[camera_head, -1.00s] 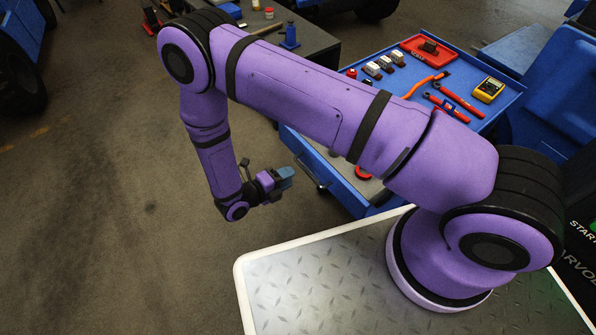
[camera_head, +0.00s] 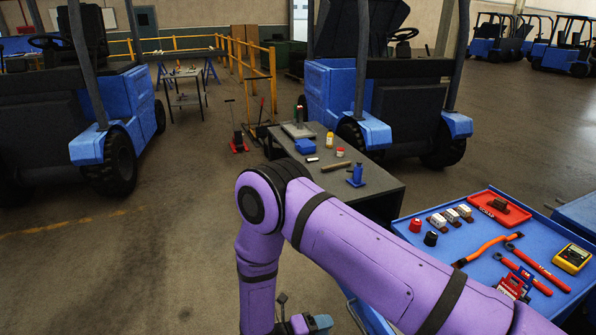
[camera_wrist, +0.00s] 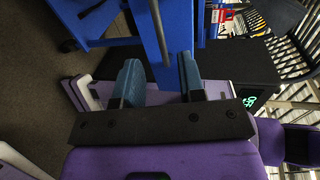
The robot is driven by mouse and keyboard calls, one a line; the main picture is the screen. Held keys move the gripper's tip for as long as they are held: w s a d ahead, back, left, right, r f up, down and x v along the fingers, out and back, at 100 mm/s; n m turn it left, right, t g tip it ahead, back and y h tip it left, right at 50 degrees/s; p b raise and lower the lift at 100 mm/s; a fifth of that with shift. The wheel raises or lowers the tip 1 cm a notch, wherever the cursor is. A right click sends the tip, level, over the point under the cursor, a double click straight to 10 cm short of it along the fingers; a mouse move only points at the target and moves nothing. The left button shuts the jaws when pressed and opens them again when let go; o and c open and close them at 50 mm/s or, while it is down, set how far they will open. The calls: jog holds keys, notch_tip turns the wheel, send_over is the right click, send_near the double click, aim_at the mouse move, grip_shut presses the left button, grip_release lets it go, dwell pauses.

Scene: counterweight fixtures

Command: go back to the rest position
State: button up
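My purple arm reaches from the lower right of the head view to a bent elbow, and its forearm hangs straight down. My gripper (camera_head: 308,325) is at the bottom edge of that view, partly cut off, left of the blue tool cart (camera_head: 399,226). In the wrist view my gripper (camera_wrist: 160,68) shows two blue-grey fingers set apart with nothing held between them. The cart (camera_wrist: 178,25) shows beyond the fingertips there.
The cart top holds a red tray (camera_head: 482,203), fuses, an orange cable, red-handled tools and a yellow multimeter (camera_head: 572,258). A dark workbench (camera_head: 385,187) stands behind my elbow. Forklifts (camera_head: 335,95) stand further back. The floor at left (camera_head: 120,270) is clear.

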jog(key=w+d+r+m+g+y, duration=0.15)
jog(key=d+r+m, duration=0.25)
jog(key=r+m, duration=0.5)
jog(key=w+d+r+m+g+y, duration=0.1)
jog(key=d+r+m+g+y, duration=0.25)
jog(key=r, duration=1.05)
jog(key=w+d+r+m+g+y, duration=0.15)
jog(key=d+r+m, duration=0.25)
jog(key=r+m, duration=0.55)
jog(key=s+d+r+m+t+y, duration=0.3)
jog(key=s+d+r+m+y, duration=0.1)
jog(key=s+r+m, duration=0.5)
jog(key=s+d+r+m+t+y, duration=0.3)
jog(key=s+d+r+m, duration=0.3)
jog(key=s+r, duration=0.5)
jog(key=shift+d+r+m+y, duration=0.3)
jog(key=shift+r+m+y, duration=0.4)
jog(key=shift+m, duration=0.7)
jog(key=shift+r, duration=0.1)
